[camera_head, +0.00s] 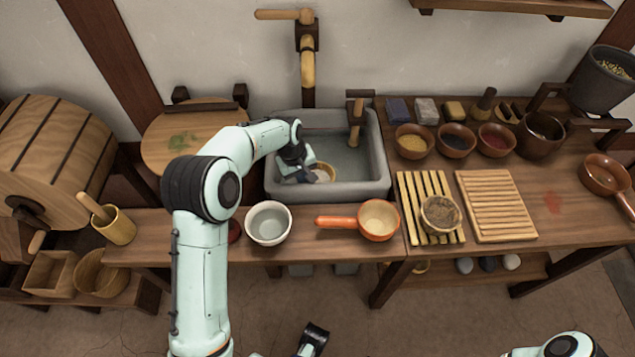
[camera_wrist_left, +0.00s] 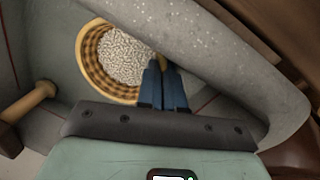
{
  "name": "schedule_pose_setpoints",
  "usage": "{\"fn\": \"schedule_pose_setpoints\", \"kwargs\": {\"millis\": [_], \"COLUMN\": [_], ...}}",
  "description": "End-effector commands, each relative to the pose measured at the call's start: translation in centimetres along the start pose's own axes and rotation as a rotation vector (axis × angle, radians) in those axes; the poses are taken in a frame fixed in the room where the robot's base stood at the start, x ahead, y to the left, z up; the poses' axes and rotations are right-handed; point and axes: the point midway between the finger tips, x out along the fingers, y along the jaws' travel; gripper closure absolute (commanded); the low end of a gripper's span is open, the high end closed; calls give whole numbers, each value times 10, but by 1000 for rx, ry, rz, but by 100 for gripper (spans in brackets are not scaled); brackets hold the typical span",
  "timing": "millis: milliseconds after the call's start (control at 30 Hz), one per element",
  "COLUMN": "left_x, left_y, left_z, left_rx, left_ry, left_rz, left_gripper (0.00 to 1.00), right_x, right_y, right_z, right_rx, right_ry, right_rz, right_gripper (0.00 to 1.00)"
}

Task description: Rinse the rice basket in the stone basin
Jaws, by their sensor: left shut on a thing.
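The rice basket is a round woven basket with a checked brown and yellow side, holding white grains; it shows clearly in the left wrist view (camera_wrist_left: 92,68). In the head view only part of its yellowish rim (camera_head: 329,168) shows beside my gripper. It is inside the grey stone basin (camera_head: 345,192), near the basin's front left. My left gripper (camera_head: 308,177) reaches down into the basin. Its blue fingers (camera_wrist_left: 162,88) are together at the basket's rim and shut on it. My right gripper (camera_head: 313,338) seems to show at the bottom edge, partly cut off; its jaws are unclear.
A bamboo spout (camera_head: 307,72) hangs above the basin's back. A white bowl (camera_head: 268,222) and an orange handled pan (camera_head: 379,219) stand along the front edge. A slatted rack (camera_head: 455,237), a wooden board (camera_head: 495,205) and several small bowls fill the right counter.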

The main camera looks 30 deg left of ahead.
Motion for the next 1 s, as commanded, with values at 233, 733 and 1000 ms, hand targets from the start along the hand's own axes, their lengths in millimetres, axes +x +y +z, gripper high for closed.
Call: {"fn": "schedule_pose_setpoints", "kwargs": {"millis": [233, 733, 1000], "left_x": [-24, -63, -84], "left_y": [5, 11, 15], "left_z": [-1, -1, -1], "left_rx": [0, 0, 0], "left_ry": [2, 3, 3], "left_rz": [2, 2, 2], "left_gripper": [100, 100, 100], "right_x": [-14, -38, -53], "right_y": [-2, -8, -14], "right_z": [8, 16, 15], "right_rx": [2, 4, 3], "right_ry": [-21, -48, -46], "right_rz": [4, 10, 9], "right_gripper": [57, 57, 57]}}
